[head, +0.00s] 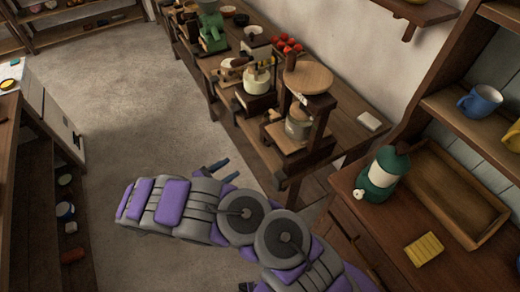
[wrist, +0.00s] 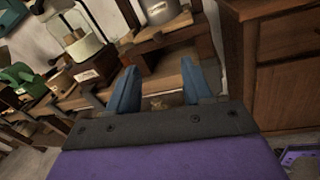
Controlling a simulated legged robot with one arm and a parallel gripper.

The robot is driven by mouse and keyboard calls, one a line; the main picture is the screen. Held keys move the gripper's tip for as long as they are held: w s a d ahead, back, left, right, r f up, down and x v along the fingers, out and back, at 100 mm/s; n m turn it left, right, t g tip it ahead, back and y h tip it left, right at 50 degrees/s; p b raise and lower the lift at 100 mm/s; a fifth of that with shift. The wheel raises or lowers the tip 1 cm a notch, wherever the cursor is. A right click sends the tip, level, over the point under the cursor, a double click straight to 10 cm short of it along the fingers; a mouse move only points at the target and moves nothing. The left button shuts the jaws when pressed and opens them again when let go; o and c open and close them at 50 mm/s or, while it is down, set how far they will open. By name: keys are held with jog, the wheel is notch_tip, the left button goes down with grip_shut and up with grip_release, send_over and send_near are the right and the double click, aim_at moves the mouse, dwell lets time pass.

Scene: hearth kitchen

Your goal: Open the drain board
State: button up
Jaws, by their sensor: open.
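My gripper (head: 219,172) is open and empty in the head view, over the floor left of the wooden workbench (head: 240,133). In the wrist view its two blue fingers (wrist: 161,72) are spread, with part of the bench and a small brownish patch (wrist: 158,103) seen between them. I cannot tell for sure which thing is the drain board. The long wooden tray (head: 418,195) on the right cabinet and the stands on the workbench are possible candidates. No clear handle shows between the fingers.
The workbench bears a green grinder (head: 211,28), a glass jar (head: 257,81), a metal pot (head: 298,122) and a round board (head: 308,77). The floor (head: 130,90) to the left is clear.

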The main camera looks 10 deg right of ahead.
jog(key=f+b+x, duration=0.1)
jog(key=b+x, duration=0.2)
jog(key=x, duration=1.3)
jog(key=shift+w+n+t, duration=0.3)
jog(key=shift+w, duration=0.15)
jog(key=shift+f, duration=0.15)
grip_shut()
jog(key=shift+a, duration=0.1)
